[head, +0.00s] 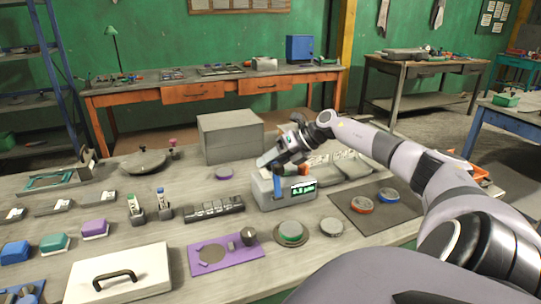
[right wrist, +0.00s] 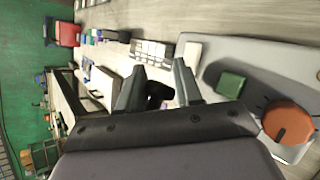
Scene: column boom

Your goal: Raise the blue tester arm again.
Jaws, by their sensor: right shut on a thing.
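The tester (head: 268,190) is a light grey box with a lit green readout, in the middle of the bench in the head view. Its blue arm (head: 277,187) shows as a short upright blue piece at the front left of the box. My right gripper (head: 270,158) is just above the tester, shut on the arm's upper end. The gripper hides that end in the head view. In the right wrist view a dark piece (right wrist: 158,95) sits between the two fingers. My left gripper is not in view.
A black slotted rack (head: 214,207) lies left of the tester. A dark mat (head: 376,222) with red and blue discs is at right. A large grey box (head: 230,138) stands behind.

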